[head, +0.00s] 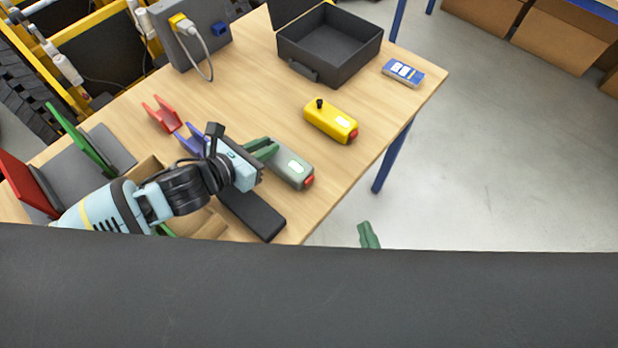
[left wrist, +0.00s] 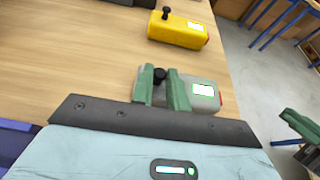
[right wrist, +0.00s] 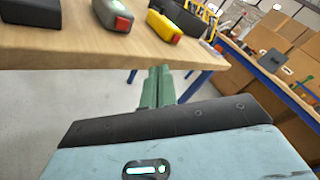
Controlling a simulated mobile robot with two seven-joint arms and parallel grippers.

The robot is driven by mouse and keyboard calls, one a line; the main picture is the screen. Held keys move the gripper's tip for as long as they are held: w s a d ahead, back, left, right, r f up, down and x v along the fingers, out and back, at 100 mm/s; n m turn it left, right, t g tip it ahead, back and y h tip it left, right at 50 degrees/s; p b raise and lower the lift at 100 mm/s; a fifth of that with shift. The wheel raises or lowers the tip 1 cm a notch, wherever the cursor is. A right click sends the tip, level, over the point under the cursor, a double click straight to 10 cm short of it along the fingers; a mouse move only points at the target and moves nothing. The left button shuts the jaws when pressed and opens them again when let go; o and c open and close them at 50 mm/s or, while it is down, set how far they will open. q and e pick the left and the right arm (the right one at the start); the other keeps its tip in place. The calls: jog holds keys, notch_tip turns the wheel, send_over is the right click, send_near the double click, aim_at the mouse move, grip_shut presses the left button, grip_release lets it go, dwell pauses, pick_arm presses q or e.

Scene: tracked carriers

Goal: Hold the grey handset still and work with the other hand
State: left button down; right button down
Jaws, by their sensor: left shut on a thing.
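The grey handset (head: 290,166) lies on the wooden table near its front right edge. It has a pale label and a red end. My left gripper (head: 271,149) is shut on it; in the left wrist view, the green fingers (left wrist: 166,88) stand on either side of its black knob (left wrist: 159,75). How deep the fingers reach is hidden. The grey handset also shows in the right wrist view (right wrist: 112,14). My right gripper (right wrist: 157,75) is shut and empty, off the table's edge and below the handset in that view; its green fingers show in the head view (head: 368,235).
A yellow handset (head: 331,121) with a black knob lies behind the grey one. A dark open case (head: 330,50), a blue-and-white box (head: 403,73), a dark flat block (head: 252,214) and red holders (head: 162,115) are also on the table. Open floor lies right of the table.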

aim_at(318, 199)
jog(key=shift+w+a+f+m+g+h, duration=0.15)
jog(key=shift+w+a+m+g+h, duration=0.25)
jog(key=shift+m, duration=3.15)
jog(key=shift+w+a+f+m+g+h, duration=0.2)
jog(key=shift+w+m+h, duration=0.3)
jog(key=shift+m, duration=3.1)
jog(key=shift+w+a+f+m+g+h, duration=0.1)
jog(key=shift+w+a+m+h, duration=0.4)
jog(key=shift+m, duration=3.05)
jog(key=shift+w+a, duration=0.9)
jog(key=shift+a, duration=0.25)
jog(key=shift+w+a, duration=0.95)
jog(key=shift+a, duration=0.15)
jog(key=shift+w+a, duration=0.9)
jog(key=shift+a, duration=0.25)
jog(key=shift+a, duration=0.1)
jog(key=shift+w+a, duration=0.25)
